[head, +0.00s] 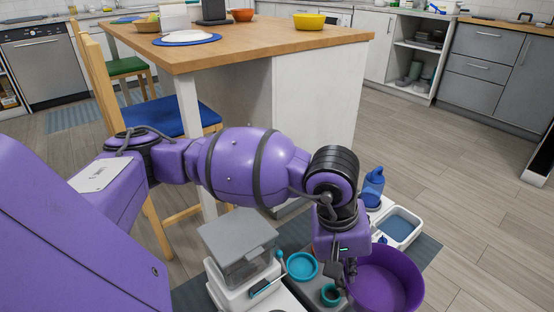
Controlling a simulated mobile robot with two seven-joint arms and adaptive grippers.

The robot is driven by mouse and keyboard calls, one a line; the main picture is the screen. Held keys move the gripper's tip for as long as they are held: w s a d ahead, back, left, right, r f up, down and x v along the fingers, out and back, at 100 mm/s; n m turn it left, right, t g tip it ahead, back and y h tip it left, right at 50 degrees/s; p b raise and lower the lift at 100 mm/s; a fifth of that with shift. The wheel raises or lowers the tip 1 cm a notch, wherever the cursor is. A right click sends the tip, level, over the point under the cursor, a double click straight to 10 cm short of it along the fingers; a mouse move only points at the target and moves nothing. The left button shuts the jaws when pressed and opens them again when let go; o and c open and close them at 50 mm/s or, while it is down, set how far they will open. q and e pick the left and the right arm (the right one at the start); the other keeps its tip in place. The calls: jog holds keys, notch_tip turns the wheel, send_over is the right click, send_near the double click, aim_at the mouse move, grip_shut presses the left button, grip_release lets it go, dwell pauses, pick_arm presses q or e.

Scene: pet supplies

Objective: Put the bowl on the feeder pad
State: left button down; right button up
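A teal bowl (302,266) sits low down beside a white feeder with a clear, grey-lidded hopper (238,250). A dark grey pad-like surface (312,291) lies just in front of it, with a small teal cup (330,295) there. A large purple bowl-shaped tub (392,275) stands to the right. My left gripper (346,275) points down between the teal cup and the purple tub, partly over the tub's left rim. Its fingers are small and dark, so I cannot tell whether they are open or hold anything. My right gripper is not in view.
Behind the tub are a white tray with a blue inside (400,226) and a blue bottle (374,184). A wooden-topped island (240,45) and a chair with a blue seat (172,118) stand behind my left arm. The floor at right is clear.

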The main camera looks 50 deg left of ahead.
pick_arm(q)
jog(key=s+a+f+n+y+b, duration=0.1)
jog(key=a+f+n+b, duration=0.1)
jog(key=f+n, duration=0.6)
jog(key=s+a+f+n+g+y+b, duration=0.1)
jog(key=a+f+n, duration=0.3)
jog(key=f+n, duration=0.5)
jog(key=s+a+f+n+y+b, duration=0.2)
jog(key=f+n, duration=0.7)
jog(key=f, duration=1.7)
jog(key=shift+a+g+y+b, duration=0.35)
jog(key=shift+a+b, duration=0.25)
jog(key=shift+a, duration=0.45)
jog(key=b+x, duration=0.1)
jog(key=x, duration=0.1)
jog(key=d+b+x, duration=0.1)
jog(key=x, duration=0.1)
jog(key=shift+a+f, duration=0.1)
jog(key=shift+f, duration=0.25)
jog(key=c, duration=2)
grip_release()
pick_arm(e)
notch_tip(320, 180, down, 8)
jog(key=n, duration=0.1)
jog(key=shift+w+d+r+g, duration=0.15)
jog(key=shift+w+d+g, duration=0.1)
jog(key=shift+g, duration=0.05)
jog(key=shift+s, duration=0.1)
